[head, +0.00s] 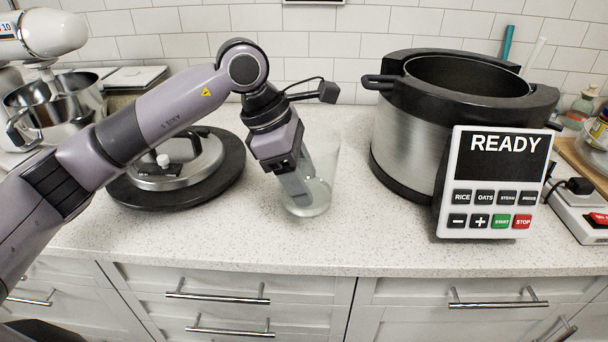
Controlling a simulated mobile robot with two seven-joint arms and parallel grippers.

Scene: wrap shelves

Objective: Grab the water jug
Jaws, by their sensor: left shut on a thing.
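A clear water jug (322,190) stands upright on the counter near the middle of the head view. It is see-through and its upper left side is partly hidden by my left gripper. My left gripper (296,187) reaches down from above at the jug's left side and is shut on the jug. Its fingers overlap the jug's wall, so I cannot tell exactly which part of the jug lies between them. My right gripper does not show.
A large rice cooker (405,140) with a READY panel stands to the right. A round lid (180,160) rests on a dark disc to the left, under my arm. A stand mixer with a metal bowl (62,106) is at far left. The counter's front strip (330,250) is clear.

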